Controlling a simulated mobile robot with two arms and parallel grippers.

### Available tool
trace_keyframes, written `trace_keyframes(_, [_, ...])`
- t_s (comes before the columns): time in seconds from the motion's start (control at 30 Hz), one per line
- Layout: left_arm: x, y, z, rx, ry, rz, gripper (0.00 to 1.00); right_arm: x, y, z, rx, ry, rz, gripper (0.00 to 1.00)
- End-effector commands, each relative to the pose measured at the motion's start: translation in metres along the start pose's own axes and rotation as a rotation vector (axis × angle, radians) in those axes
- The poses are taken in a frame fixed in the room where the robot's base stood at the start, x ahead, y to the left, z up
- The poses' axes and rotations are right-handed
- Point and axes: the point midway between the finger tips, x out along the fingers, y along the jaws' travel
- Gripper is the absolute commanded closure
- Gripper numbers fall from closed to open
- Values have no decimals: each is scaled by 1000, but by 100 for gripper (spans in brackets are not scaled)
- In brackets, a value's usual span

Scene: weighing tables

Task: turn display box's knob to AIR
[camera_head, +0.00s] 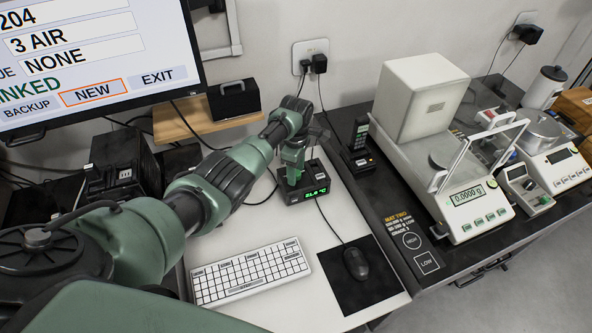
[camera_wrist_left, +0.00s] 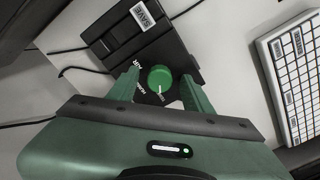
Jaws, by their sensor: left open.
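The display box (camera_head: 318,192) is a small black box with a lit green readout on the white desk mat. In the left wrist view its black top (camera_wrist_left: 110,41) carries a SAVE label. Its round green knob (camera_wrist_left: 160,77) has a white pointer mark directed down toward a small label I cannot read. The AIR label (camera_wrist_left: 137,63) is left of the knob. My left gripper (camera_head: 292,182) reaches down over the box. In the wrist view its open fingers (camera_wrist_left: 160,85) stand on either side of the knob, with gaps visible; contact is not apparent.
A white keyboard (camera_head: 250,272) and a black mouse (camera_head: 355,262) lie in front of the box. A monitor (camera_head: 100,60) stands behind at left. A black handset on a stand (camera_head: 360,145) and a white balance (camera_head: 450,195) are to the right.

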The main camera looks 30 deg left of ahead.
Motion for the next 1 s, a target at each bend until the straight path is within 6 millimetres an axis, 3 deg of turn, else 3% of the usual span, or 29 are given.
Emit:
trace_keyframes(0.03, [0, 0, 0, 0, 0, 0, 50, 0, -1, 1, 1, -2, -2, 100])
trace_keyframes(0.2, [0, 0, 0, 0, 0, 0, 97, 0, -5, 6, 2, -8, -6, 100])
trace_keyframes(0.23, [0, 0, 0, 0, 0, 0, 100, 0, -6, 6, 3, -9, -7, 100])
trace_keyframes(0.63, [-1, 0, 0, 62, -2, 1, 100, -3, -6, 8, 3, -14, -7, 100])
trace_keyframes(1.0, [-2, 0, 1, 345, -3, 1, 100, -10, -3, 8, 1, -14, -4, 100])
